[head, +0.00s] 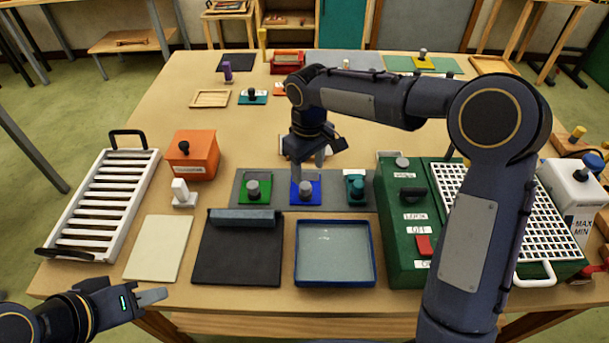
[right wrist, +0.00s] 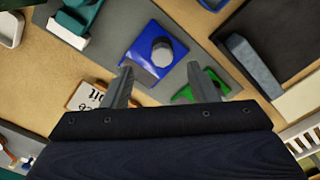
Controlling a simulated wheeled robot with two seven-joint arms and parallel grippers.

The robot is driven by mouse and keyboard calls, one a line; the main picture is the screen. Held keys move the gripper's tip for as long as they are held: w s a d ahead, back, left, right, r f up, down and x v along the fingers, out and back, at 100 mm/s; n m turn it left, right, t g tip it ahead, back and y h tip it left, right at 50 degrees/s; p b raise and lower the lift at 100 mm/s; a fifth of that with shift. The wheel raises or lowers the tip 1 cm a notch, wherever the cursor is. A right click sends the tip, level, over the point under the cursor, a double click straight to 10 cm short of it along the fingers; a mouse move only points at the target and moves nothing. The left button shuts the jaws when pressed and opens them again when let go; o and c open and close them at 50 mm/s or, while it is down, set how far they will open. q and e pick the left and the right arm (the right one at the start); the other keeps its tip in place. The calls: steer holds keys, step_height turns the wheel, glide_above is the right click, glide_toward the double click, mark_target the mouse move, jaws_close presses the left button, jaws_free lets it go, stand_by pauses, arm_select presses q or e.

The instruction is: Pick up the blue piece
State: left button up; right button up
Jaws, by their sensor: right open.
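The blue piece (head: 312,198) is a flat blue plate with a grey round knob. It lies on a grey strip (head: 279,199) between a green piece (head: 260,198) and a teal piece (head: 356,190). My right gripper (head: 308,164) is open and empty, just above and behind the blue piece, fingers pointing down. In the right wrist view the blue piece (right wrist: 140,72) and its knob lie beyond the open fingertips (right wrist: 162,80), apart from them. The green piece (right wrist: 207,84) is partly hidden by one finger. My left gripper (head: 152,297) is at the table's front left, away from the pieces.
In front of the strip are a black board (head: 235,262) and a blue-rimmed tray (head: 334,285). A green machine (head: 400,250) stands right, partly behind my right arm. An orange box (head: 205,150) and white rack (head: 72,225) stand left. The table's middle back is mostly clear.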

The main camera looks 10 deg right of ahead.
mark_target(305, 185)
steer(key=f, duration=0.2)
steer(key=f+p, duration=0.1)
steer(key=f, duration=0.5)
steer(key=shift+w+a+p, duration=0.25)
steer(key=shift+a+p, duration=0.05)
steer(key=shift+p, duration=0.05)
steer(key=shift+c, duration=0.2)
steer(key=shift+r, duration=0.1)
steer(key=c, duration=1)
